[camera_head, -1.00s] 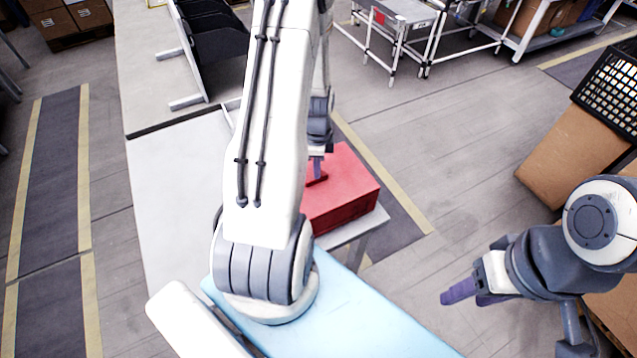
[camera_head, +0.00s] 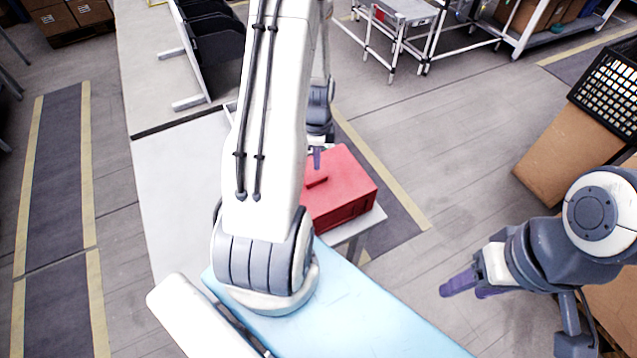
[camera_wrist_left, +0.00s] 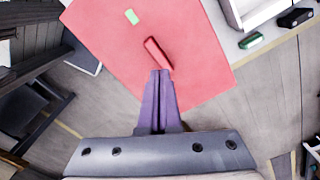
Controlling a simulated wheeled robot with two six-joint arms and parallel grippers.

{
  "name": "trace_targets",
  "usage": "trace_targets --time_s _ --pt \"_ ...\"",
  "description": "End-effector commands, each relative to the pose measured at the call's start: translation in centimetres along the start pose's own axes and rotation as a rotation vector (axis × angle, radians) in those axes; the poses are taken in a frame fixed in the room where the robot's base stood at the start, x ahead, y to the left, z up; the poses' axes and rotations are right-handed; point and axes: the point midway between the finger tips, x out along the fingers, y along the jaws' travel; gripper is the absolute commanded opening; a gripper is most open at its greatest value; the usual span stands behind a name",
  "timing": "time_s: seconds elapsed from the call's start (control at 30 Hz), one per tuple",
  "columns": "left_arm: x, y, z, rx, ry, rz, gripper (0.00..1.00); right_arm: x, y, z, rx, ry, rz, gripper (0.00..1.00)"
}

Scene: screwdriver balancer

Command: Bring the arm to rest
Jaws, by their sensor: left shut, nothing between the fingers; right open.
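My left arm crosses the middle of the head view, with its gripper (camera_head: 316,158) above the red box (camera_head: 345,200). In the left wrist view the purple fingers (camera_wrist_left: 159,92) are shut together with nothing between them. Their tips appear close to the red handle (camera_wrist_left: 157,53) on the box lid; I cannot tell if they touch it. My right gripper (camera_head: 470,289) is open and empty at the right of the head view, over the floor.
The red box stands near the corner of a grey table (camera_head: 180,190). A dark rack (camera_head: 212,45) stands at the table's back. A brown carton (camera_head: 570,155) and a black crate (camera_head: 610,90) are at right. Floor between is clear.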

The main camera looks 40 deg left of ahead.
Motion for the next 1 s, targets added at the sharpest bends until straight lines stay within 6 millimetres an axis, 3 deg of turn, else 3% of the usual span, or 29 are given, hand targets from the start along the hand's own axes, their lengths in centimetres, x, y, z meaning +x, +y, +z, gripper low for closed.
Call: trace_targets --time_s 0.33,0.43,0.53,0.67,0.8,0.9,1.0 --pt "0.0 0.0 0.0 0.0 0.0 0.0 0.0 0.0 0.0 0.0 -0.007 0.0 0.0 0.52" --pt "-0.7 0.5 -1.9 -0.003 0.002 -0.005 0.0 0.7 0.1 0.0 -0.007 0.0 0.0 0.52" --pt "-2.3 2.2 -5.8 -0.023 0.009 -0.014 0.0 2.0 0.1 0.1 -0.006 0.0 0.0 0.52" --pt "-5.2 7.2 -11.9 -0.071 0.027 -0.018 0.0 4.0 0.3 0.2 -0.004 0.0 0.0 0.52" --pt "-7.7 14.7 -16.1 -0.13 0.047 -0.005 0.0 6.1 0.4 0.3 -0.002 0.0 0.0 0.52" --pt "-9.0 20.4 -17.2 -0.171 0.06 0.01 0.0 7.5 0.6 0.4 -0.001 0.0 0.0 0.52" --pt "-9.8 25.3 -16.9 -0.208 0.066 0.029 0.0 8.7 0.6 0.5 0.0 0.0 0.0 0.52"
